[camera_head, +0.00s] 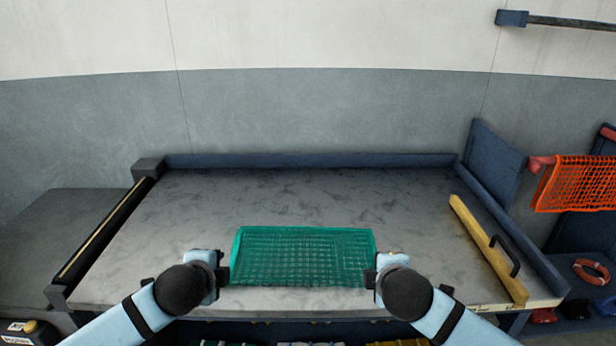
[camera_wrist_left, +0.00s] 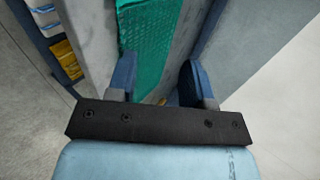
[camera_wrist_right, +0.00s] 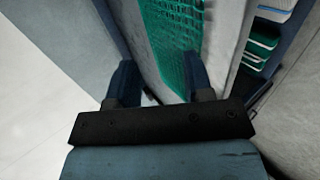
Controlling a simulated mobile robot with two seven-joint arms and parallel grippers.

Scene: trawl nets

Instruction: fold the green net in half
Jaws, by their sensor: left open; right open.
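The green net (camera_head: 303,256) lies flat as a wide rectangle near the front edge of the grey table (camera_head: 190,230). My left gripper (camera_head: 226,270) is at the net's left edge, and my right gripper (camera_head: 373,277) is at its right edge. In the left wrist view the net (camera_wrist_left: 150,45) shows beyond and between the open fingers (camera_wrist_left: 158,80). In the right wrist view the net (camera_wrist_right: 172,40) also shows beyond the open fingers (camera_wrist_right: 160,82). Neither gripper holds any net. I cannot tell whether the fingertips touch it.
A yellow wooden bar with a black handle (camera_head: 488,248) lies at the table's right. A black roller (camera_head: 103,232) runs along the left side. A low blue rail (camera_head: 310,160) bounds the back. An orange net (camera_head: 577,184) hangs at far right. The table behind the net is clear.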

